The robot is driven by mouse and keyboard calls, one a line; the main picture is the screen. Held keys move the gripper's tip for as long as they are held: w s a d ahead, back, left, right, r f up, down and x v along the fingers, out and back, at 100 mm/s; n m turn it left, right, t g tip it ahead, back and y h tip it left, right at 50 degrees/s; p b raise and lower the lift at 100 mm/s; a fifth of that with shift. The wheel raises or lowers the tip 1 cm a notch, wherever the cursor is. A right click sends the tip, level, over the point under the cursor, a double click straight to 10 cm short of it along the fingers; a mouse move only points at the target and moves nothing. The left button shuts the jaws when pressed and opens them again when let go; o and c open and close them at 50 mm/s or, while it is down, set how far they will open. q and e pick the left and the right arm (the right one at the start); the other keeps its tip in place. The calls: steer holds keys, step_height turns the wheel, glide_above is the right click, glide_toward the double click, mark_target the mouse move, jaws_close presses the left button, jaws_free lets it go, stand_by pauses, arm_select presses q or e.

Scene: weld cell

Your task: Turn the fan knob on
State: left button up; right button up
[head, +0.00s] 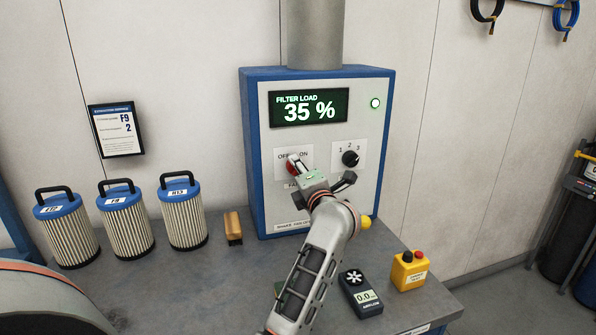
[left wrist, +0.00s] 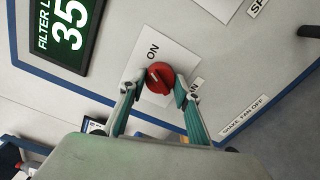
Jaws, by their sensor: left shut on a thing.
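The red fan knob (head: 291,167) sits on the front of a blue and white filter cabinet (head: 318,148), under OFF and ON labels. In the left wrist view the knob (left wrist: 159,77) is between the two green-tipped fingers of my left gripper (left wrist: 160,84), which is shut on it. The ON label shows just above it; I cannot tell clearly which way the knob points. In the head view my left gripper (head: 318,180) partly covers the knob and its lower label. My right gripper is not in view.
A black selector knob (head: 350,158) marked 1, 2, 3 is close to the right. The display (head: 309,108) reads FILTER LOAD 35 %, with a lit green lamp (head: 375,103). Filter cartridges (head: 127,222) stand left; a meter (head: 360,294) and yellow button box (head: 408,272) stand right.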

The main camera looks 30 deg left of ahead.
arm_select(q)
steer(key=shift+m, duration=1.6)
steer(key=o, duration=1.1)
steer(key=shift+o, duration=0.2)
steer(key=v, duration=0.7)
steer(key=shift+s+d, duration=0.2)
